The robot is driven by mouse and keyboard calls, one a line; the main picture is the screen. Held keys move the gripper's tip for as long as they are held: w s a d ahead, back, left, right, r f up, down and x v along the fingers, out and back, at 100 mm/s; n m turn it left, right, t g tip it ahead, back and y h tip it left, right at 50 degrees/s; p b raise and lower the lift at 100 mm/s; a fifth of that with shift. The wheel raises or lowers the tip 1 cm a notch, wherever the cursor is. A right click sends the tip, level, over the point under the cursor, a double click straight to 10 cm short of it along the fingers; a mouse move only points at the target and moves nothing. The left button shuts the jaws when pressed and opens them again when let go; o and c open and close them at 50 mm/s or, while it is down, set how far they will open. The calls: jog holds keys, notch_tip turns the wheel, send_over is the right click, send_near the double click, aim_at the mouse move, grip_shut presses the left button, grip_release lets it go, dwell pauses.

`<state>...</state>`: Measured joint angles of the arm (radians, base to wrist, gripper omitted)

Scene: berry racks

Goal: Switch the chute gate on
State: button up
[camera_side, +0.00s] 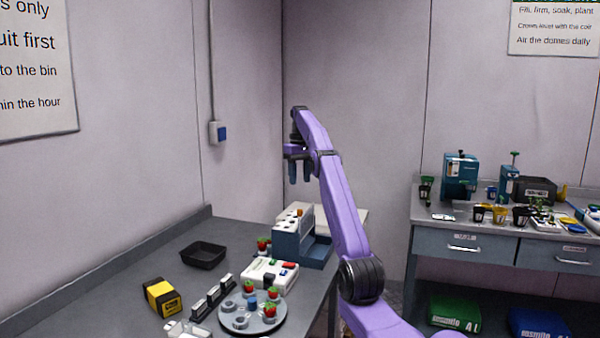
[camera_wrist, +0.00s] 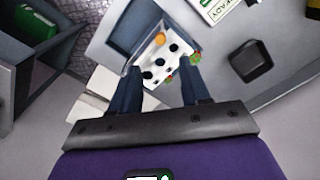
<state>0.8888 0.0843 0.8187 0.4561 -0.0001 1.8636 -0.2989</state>
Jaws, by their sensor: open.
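My gripper (camera_side: 300,172) is open and empty, high above the far end of the grey bench. In the wrist view its two dark fingers (camera_wrist: 162,76) point down at a blue-grey unit. This unit (camera_side: 318,252) has a white top panel with dark holes and an orange round piece (camera_side: 299,212); the panel (camera_wrist: 173,57) also shows between and beyond the fingers. A white box (camera_side: 262,271) with red, green and dark parts on top sits in front of the unit. In the wrist view a white panel reading "READY" (camera_wrist: 222,8) is partly cut off. I cannot tell which part is the chute gate's switch.
A round grey tray (camera_side: 262,322) with red berries, small rocker-like pieces (camera_side: 212,292), a yellow-black box (camera_side: 161,297) and a black tray (camera_side: 204,255) share the bench. A second cluttered bench (camera_side: 470,233) is at right.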

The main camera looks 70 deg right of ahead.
jog(key=shift+r, duration=0.6)
jog(key=shift+a+r, duration=0.1)
jog(key=shift+r, duration=0.05)
